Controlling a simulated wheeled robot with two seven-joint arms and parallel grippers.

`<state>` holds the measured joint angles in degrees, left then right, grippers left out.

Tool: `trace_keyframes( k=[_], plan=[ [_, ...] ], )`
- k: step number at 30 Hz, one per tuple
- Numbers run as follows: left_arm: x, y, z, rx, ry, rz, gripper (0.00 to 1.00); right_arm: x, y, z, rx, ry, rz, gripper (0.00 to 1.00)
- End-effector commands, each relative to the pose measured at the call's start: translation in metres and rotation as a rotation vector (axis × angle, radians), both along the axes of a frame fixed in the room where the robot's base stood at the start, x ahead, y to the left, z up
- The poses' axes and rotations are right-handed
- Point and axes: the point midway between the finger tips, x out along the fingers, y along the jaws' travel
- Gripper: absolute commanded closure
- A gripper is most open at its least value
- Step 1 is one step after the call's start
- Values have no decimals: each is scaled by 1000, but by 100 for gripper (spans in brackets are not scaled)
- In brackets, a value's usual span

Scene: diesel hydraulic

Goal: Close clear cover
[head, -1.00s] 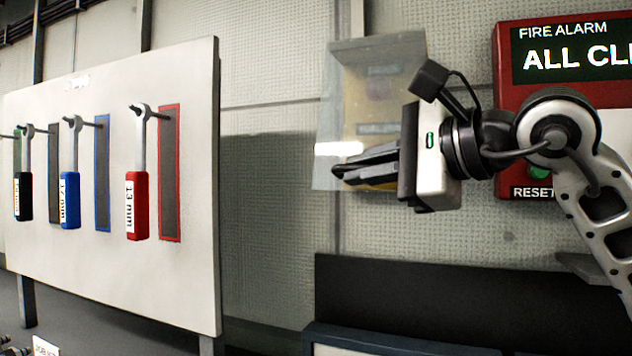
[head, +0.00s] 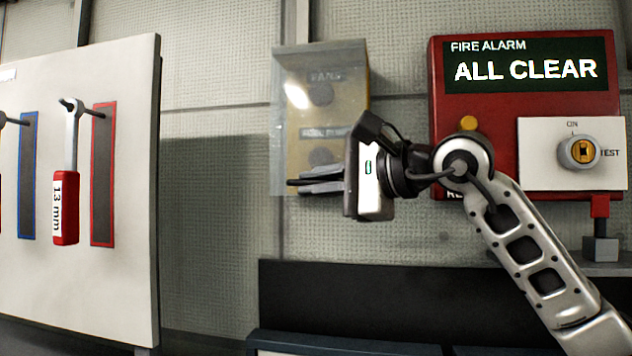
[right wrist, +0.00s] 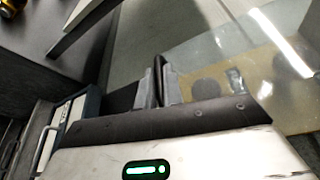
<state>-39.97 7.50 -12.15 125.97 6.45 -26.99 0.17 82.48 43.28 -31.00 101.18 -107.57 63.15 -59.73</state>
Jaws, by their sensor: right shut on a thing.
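The clear cover (head: 292,97) is a see-through pane hinged at the top of a yellowish wall box (head: 352,100). It hangs down over the box front, nearly upright, its left edge reaching a little past the box. My right gripper (head: 300,186) is at the cover's lower part, fingers pointing left and shut on the thin cover; the grip itself is hard to make out. In the right wrist view, the fingers (right wrist: 160,85) are close together, with the clear pane (right wrist: 215,52) beside them on the right. Round dark buttons show through the pane. My left gripper is not in view.
A red fire alarm panel (head: 480,110) reading ALL CLEAR is right of the box, behind my right arm. A white tool board (head: 130,250) with hanging wrenches stands at left. A dark cabinet (head: 350,295) is below. Bare wall separates board and box.

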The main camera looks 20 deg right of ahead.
Motion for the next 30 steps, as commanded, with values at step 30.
trace_keyframes(
  k=[30],
  plan=[
    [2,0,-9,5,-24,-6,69,-90,-70,12,1,-3,-9,69]
  ],
)
